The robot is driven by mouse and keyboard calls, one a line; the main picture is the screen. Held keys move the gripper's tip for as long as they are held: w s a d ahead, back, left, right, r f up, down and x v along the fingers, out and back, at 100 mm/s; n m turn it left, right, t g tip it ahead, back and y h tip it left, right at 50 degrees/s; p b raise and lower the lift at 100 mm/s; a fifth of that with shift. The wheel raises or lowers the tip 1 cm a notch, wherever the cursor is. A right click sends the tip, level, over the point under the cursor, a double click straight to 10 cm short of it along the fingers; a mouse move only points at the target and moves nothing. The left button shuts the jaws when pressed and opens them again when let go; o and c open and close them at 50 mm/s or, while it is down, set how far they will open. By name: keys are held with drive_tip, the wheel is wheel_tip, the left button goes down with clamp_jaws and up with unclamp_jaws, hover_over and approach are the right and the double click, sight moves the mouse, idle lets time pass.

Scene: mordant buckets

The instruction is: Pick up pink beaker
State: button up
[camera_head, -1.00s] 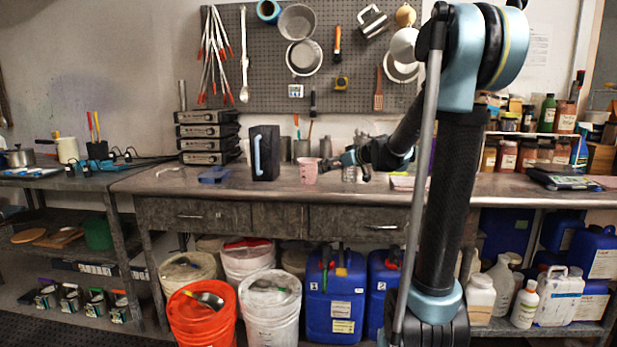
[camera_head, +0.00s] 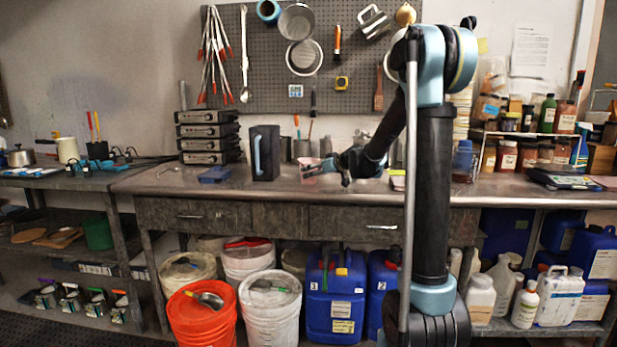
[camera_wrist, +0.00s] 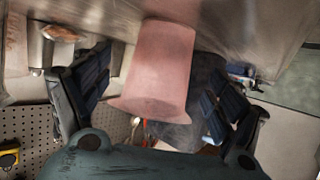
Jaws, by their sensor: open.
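The pink beaker (camera_wrist: 162,65) stands on the workbench (camera_head: 225,188). In the wrist view it shows large, between the two dark padded fingers of my gripper (camera_wrist: 155,98). The fingers are apart, with a visible gap on each side of the beaker. In the head view the pink beaker (camera_head: 307,164) shows only in part, just left of my gripper (camera_head: 322,169), whose fingers cover some of it. I cannot tell from there how far the fingers reach around it.
A dark upright container (camera_head: 264,153) with a blue handle stands left of the beaker. A blue tray-like item (camera_head: 214,175) lies further left. Metal cups (camera_head: 302,148) stand behind the beaker. The bench front between these and the edge is clear.

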drive_tip(key=shift+x, duration=2.5)
drive_tip(key=shift+s+f, duration=0.1)
drive_tip(key=shift+f, duration=0.05)
drive_tip(key=c, duration=1.3)
drive_tip(key=shift+o, duration=0.2)
